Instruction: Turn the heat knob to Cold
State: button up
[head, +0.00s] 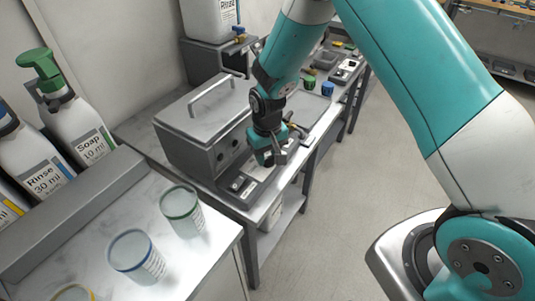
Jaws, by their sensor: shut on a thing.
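A grey metal bath unit (195,146) with a handled lid stands on the bench, with round dark holes or fittings on its front. A low control strip (243,186) with small dark and light parts runs along its front foot. My gripper (272,159) points down at the right end of this strip, at the unit's front right corner. It is shut on a small part there, which I take to be the heat knob. The knob itself is hidden behind the fingers, so its setting and any Cold mark cannot be read.
Cups with green (182,212) and blue (136,256) rims stand on the near counter. Soap (83,130) and Rinse (35,155) bottles stand at left. Green and blue knobs (309,82) sit on the bench beyond my gripper.

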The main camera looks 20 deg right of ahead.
aim_at(267, 157)
dwell(0.4)
jog(key=o, duration=0.9)
notch_tip(267, 157, up, 18)
jog(key=shift+f+b, duration=0.25)
jog(key=shift+b, duration=0.55)
jog(key=shift+a, duration=0.1)
jog(key=s+a+r+n+y, duration=0.1)
jog(key=s+r+n, duration=0.1)
jog(key=s, duration=0.6)
jog(key=s+a+r+n+y, duration=0.1)
jog(key=s+a+r+n, duration=0.1)
jog(key=s, duration=0.7)
jog(key=s+a+r+n+y, duration=0.1)
jog(key=s+r, duration=0.3)
jog(key=s, duration=0.4)
jog(key=shift+s+a+r+n+y, duration=0.2)
jog(key=shift+s+n+y, duration=0.05)
jog(key=shift+n+y, duration=0.3)
